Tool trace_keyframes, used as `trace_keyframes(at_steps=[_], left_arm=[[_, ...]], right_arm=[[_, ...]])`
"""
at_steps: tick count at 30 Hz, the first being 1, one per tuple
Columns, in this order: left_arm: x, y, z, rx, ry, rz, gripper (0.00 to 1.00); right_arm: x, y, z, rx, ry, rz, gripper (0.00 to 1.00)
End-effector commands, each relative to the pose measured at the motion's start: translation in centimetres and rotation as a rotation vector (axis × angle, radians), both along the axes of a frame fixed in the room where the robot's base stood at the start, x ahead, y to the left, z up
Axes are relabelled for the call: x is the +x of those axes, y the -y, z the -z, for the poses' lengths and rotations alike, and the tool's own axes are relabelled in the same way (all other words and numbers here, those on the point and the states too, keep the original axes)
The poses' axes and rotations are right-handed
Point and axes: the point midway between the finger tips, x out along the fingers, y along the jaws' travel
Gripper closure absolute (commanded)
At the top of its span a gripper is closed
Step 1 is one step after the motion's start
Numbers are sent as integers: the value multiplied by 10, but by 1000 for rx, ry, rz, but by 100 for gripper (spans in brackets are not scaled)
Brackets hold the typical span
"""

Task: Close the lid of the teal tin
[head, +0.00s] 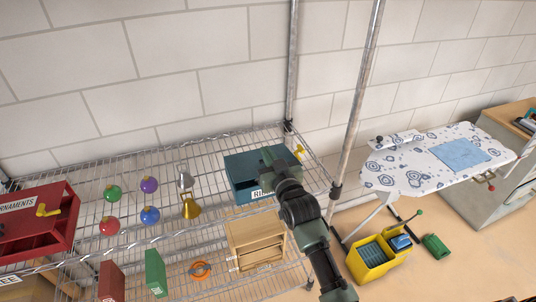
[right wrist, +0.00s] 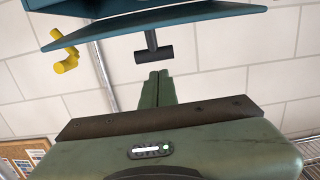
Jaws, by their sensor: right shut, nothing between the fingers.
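The teal tin (head: 242,182) stands on the wire shelf, with a partly covered white label on its front and a yellow crank (head: 299,152) at its right side. My right gripper (head: 266,154) is above the tin, its arm covering part of the top and front. In the right wrist view the fingers (right wrist: 158,88) are shut and empty, pointing at a dark T-shaped handle (right wrist: 153,52) close to the teal panel (right wrist: 215,22). A gap shows between two teal panels there, but how far the lid is raised is unclear. My left gripper is out of view.
A red box (head: 70,222) labelled ornaments is at the left of the wire shelf (head: 215,232). Baubles and a gold bell (head: 190,208) lie between. A metal post (head: 358,95) rises to the right, near an ironing board (head: 410,178).

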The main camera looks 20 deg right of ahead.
Motion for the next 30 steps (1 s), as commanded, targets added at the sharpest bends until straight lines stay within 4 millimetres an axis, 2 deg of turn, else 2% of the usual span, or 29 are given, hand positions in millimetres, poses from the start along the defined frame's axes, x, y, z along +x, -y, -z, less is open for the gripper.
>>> trace_keyframes(at_steps=[6,16,25,30], left_arm=[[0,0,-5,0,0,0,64],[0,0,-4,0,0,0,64],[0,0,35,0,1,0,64],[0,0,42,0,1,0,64]], right_arm=[[-6,0,12,0,1,0,100],[-6,1,13,0,4,0,100],[-14,1,37,3,94,0,100],[-21,1,48,4,116,0,100]])
